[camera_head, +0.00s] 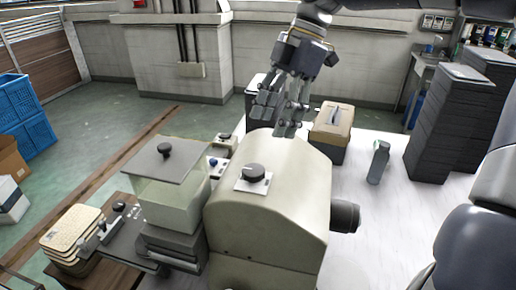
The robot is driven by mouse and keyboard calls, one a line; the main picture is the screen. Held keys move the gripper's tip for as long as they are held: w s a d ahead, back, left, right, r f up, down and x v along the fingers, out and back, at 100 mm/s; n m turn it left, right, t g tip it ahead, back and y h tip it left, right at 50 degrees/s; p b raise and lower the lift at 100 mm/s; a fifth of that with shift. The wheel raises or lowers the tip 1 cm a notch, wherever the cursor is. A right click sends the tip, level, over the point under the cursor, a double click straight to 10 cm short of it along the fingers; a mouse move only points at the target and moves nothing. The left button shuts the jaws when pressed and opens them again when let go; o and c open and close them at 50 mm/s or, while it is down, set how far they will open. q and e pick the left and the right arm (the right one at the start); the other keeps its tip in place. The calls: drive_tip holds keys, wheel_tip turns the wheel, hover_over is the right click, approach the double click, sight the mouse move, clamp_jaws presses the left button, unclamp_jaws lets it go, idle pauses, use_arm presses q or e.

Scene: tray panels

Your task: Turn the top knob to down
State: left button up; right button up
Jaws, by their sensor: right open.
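A round black knob (254,172) sits on a white square plate on top of the cream rounded housing (285,208). Its pointer direction is too small to tell. My right gripper (276,120) is open and empty. It hangs with its fingers pointing down, behind and a little to the right of this knob in the picture, apart from it. A smaller blue knob (213,162) on a white plate and a black knob (225,136) show to the left of the housing. My left gripper is not in view.
A clear box has a grey lid with a black handle (164,150), left of the housing. Behind are a tan-topped box (332,122) and, right, a grey bottle (379,162) and dark stacked trays (445,130). The white tabletop (380,220) is mostly clear at right.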

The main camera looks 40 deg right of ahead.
sight(255, 169)
drive_tip(key=p+x, duration=0.3)
drive_tip(key=x, duration=0.6)
drive_tip(key=shift+s+a, duration=0.2)
drive_tip(key=shift+s+a+f, duration=0.1)
drive_tip(key=shift+a+f, duration=0.15)
drive_tip(key=shift+f, duration=0.1)
drive_tip(key=shift+c, duration=0.3)
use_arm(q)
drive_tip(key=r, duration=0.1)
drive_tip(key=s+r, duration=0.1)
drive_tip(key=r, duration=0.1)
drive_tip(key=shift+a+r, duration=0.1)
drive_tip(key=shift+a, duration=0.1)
use_arm(e)
drive_tip(key=c, duration=1)
